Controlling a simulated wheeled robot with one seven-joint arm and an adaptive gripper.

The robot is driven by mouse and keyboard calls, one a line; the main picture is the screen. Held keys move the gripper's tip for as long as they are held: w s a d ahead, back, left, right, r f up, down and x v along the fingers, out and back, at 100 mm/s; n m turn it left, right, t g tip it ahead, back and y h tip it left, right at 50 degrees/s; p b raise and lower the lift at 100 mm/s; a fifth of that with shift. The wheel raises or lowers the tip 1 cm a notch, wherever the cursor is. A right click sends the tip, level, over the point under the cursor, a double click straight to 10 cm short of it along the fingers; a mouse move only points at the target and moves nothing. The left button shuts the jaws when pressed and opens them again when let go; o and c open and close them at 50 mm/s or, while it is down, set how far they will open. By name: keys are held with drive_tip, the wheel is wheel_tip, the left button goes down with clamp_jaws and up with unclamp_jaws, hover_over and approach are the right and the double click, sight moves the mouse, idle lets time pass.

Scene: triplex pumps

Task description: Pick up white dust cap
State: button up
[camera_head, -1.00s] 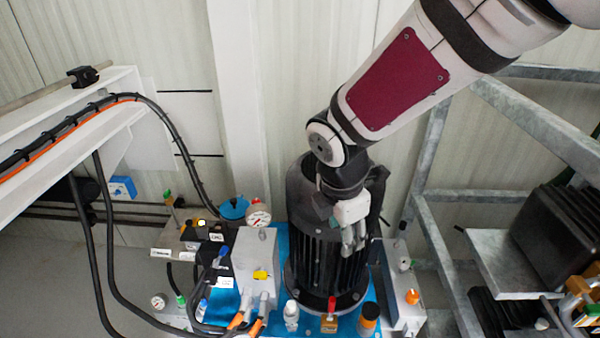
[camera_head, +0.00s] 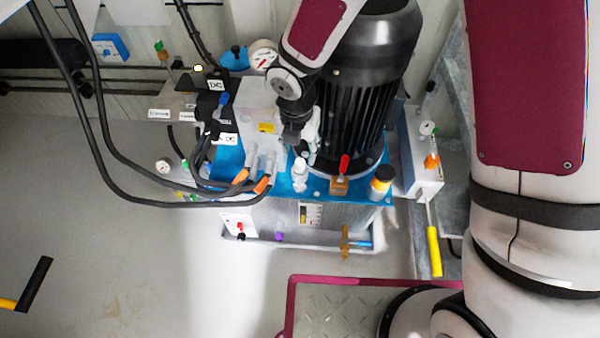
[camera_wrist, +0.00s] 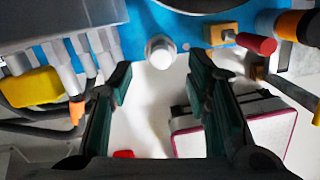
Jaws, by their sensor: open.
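The white dust cap (camera_head: 299,175) is a small white knob standing at the front edge of the blue plate, left of the red-handled valve. In the wrist view the white cap (camera_wrist: 160,51) shows near the top middle, ahead of and between my finger tips. My gripper (camera_head: 303,137) is above and just behind the cap in the head view, beside the black motor. In the wrist view my gripper (camera_wrist: 158,80) has its two dark green-grey fingers wide apart with nothing between them. The fingers appear apart from the cap.
The red-handled brass valve (camera_head: 342,168) and an orange-and-black filler cap (camera_head: 381,182) stand right of the cap. Hoses with orange-marked fittings (camera_head: 262,183) are close on the left. The black motor (camera_head: 362,90) rises behind. The floor in front (camera_head: 150,260) is clear.

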sight(300, 161)
drive_tip(key=shift+w+d+f+b, duration=0.1)
drive_tip(key=shift+f+b, duration=0.85)
drive_tip(key=shift+f, duration=0.6)
drive_tip(key=shift+w+f+b, duration=0.1)
drive_tip(key=shift+f+b, duration=0.85)
drive_tip(key=shift+f, duration=0.6)
clamp_jaws()
